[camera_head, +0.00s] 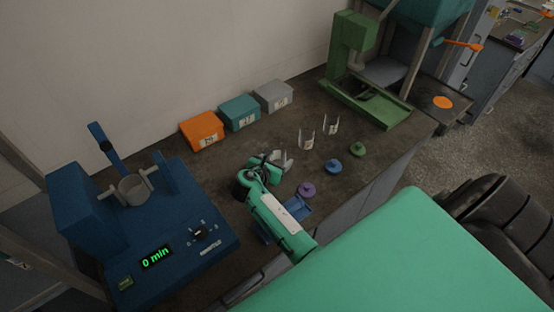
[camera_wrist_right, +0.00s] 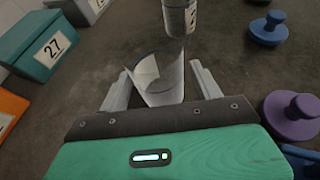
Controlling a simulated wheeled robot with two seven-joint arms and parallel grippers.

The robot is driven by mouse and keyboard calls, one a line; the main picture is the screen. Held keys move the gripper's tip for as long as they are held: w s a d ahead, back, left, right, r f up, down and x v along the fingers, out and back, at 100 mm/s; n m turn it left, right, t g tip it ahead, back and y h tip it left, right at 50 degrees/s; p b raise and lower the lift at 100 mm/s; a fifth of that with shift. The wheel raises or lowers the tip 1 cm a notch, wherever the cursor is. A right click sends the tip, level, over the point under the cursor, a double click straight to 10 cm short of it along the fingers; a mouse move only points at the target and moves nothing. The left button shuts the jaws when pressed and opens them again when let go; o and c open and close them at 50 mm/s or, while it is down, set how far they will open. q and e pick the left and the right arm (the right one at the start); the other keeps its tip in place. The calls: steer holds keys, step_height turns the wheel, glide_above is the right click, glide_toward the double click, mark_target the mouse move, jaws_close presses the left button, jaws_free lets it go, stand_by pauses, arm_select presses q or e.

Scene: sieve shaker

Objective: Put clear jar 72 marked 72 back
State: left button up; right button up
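A clear jar (camera_wrist_right: 158,78) stands on the bench between the fingers of my right gripper (camera_wrist_right: 160,88). The fingers are apart, with a visible gap on the jar's right side. No number shows on this jar from here. In the head view my right gripper (camera_head: 275,163) is low over the bench at this jar. A second clear jar (camera_wrist_right: 178,18) with a partly seen label stands just beyond it. Two clear jars, one on the left (camera_head: 307,139) and one on the right (camera_head: 331,125), show in the head view; their labels are too small to read. My left gripper is not in view.
Purple (camera_head: 307,189), blue (camera_head: 333,166) and green (camera_head: 358,149) knobbed lids lie right of the jars. Orange (camera_head: 202,130), teal (camera_head: 239,112) and grey (camera_head: 274,96) boxes line the wall. A blue shaker (camera_head: 150,235) reading "0 min" stands left, a green stand (camera_head: 365,100) at the back.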

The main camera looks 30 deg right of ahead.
steer(key=shift+r, duration=0.15)
steer(key=b+v, duration=0.1)
steer(key=v, duration=1.1)
